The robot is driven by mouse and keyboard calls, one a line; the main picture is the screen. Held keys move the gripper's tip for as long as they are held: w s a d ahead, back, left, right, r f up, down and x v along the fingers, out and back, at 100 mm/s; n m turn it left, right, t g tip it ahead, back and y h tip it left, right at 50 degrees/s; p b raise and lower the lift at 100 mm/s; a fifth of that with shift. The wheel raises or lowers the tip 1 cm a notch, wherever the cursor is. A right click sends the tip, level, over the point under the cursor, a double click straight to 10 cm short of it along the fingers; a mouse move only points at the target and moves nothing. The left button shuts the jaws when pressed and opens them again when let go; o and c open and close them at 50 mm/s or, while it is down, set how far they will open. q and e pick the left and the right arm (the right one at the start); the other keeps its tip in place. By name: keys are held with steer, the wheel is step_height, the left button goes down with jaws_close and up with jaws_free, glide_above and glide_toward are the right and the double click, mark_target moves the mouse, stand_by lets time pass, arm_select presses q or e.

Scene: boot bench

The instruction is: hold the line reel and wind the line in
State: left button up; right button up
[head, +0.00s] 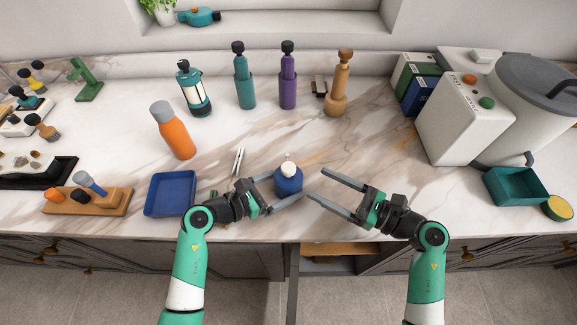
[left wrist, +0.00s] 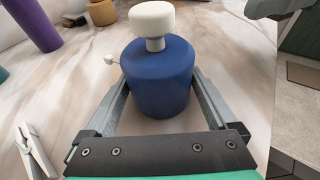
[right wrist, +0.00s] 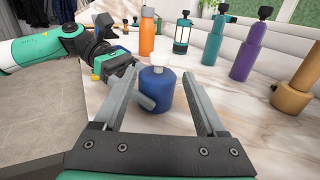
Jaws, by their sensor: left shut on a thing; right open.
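The line reel is a blue cylinder (head: 288,182) with a white knob on top, upright on the marble counter near its front edge. My left gripper (head: 283,190) is shut on the reel from the left. My right gripper (head: 318,184) is open and empty, just right of the reel. In the right wrist view the reel (right wrist: 156,90) shows beyond and between the open fingers.
A blue tray (head: 171,194) and a clothespin (head: 238,161) lie left of the reel. An orange bottle (head: 173,131) and several upright bottles stand behind. A white box (head: 465,115) and a teal bin (head: 517,188) are at the right. An open drawer (head: 340,249) is below the front edge.

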mark_target(295, 172)
steer(key=x, duration=1)
steer(key=shift+s, duration=0.1)
jaws_close()
